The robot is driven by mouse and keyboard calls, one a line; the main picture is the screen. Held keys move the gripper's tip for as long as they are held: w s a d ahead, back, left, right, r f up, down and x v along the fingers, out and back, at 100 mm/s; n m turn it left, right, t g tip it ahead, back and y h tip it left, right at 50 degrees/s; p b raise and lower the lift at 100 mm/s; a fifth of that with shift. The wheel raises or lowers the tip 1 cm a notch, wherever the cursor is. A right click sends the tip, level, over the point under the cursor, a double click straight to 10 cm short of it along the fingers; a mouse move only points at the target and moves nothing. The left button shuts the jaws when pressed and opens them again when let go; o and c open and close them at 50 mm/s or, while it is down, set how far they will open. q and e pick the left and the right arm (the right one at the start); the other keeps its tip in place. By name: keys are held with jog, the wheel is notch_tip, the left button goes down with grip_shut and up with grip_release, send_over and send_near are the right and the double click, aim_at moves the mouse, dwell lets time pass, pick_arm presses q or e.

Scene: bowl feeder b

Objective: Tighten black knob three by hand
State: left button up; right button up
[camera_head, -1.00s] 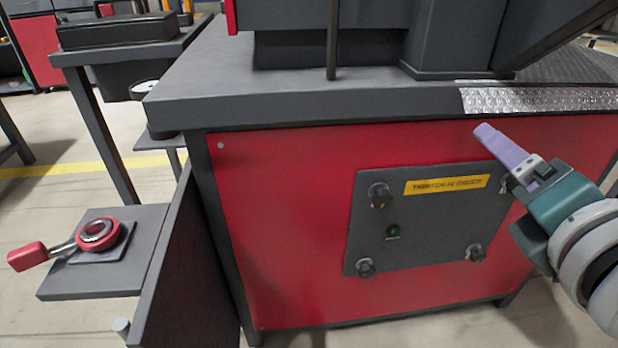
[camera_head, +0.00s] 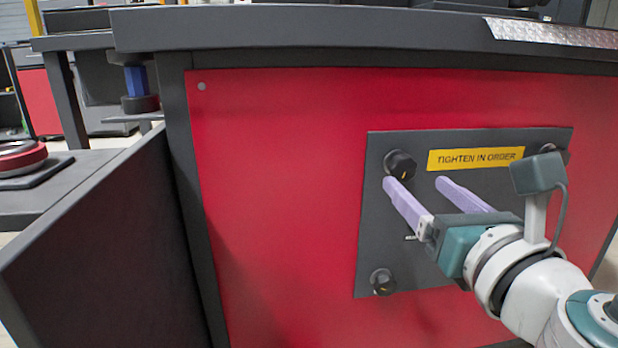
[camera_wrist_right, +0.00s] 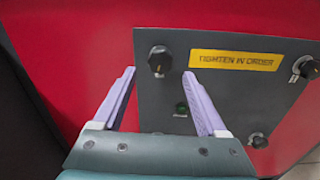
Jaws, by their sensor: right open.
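A dark grey panel (camera_head: 378,235) on the red machine front carries black knobs. One is at the upper left (camera_head: 400,165), one at the upper right (camera_head: 554,152), partly behind my arm, and one at the lower left (camera_head: 383,281). A lower right knob (camera_wrist_right: 257,140) shows only in the right wrist view. No numbers are readable, so I cannot tell which is knob three. My right gripper (camera_head: 415,182) is open, its lilac fingers pointing at the panel. In the right wrist view the upper left knob (camera_wrist_right: 160,60) appears between and just beyond the fingertips. My left gripper is out of view.
A yellow label (camera_head: 475,158) reads "TIGHTEN IN ORDER". A green button (camera_wrist_right: 181,108) shows in the right wrist view. The dark tabletop edge (camera_head: 330,30) overhangs the red front (camera_head: 280,200). A dark side wall (camera_head: 110,240) and a low shelf (camera_head: 60,195) stand at the left.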

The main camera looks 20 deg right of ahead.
aim_at(405, 173)
jog(key=shift+b+x, duration=0.45)
jog(key=shift+x, duration=1.8)
jog(key=shift+c, duration=0.2)
grip_shut()
